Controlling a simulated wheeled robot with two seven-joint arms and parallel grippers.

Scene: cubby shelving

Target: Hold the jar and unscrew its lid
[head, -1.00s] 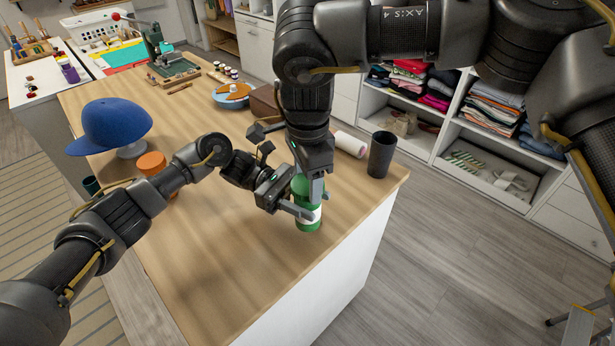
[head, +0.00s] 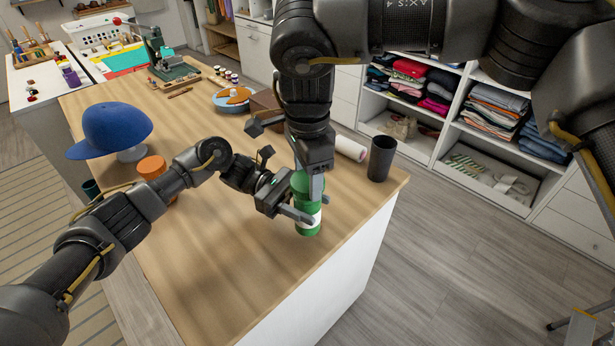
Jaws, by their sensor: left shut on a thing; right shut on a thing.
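The green jar (head: 308,229) with a white label band stands upright on the wooden counter near its right edge. Its green lid (head: 302,182) is on top of the body. My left gripper (head: 301,213) comes in from the left and is shut on the jar body at the label. My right gripper (head: 308,184) comes down from above and is shut on the lid. The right gripper's fingers hide part of the lid, and I cannot tell whether there is a gap between lid and body.
A dark cup (head: 381,158) and a white roll (head: 349,148) stand and lie behind the jar to the right. A blue cap (head: 112,127) on a stand and an orange-lidded container (head: 151,167) are at left. The counter's front (head: 215,280) is clear.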

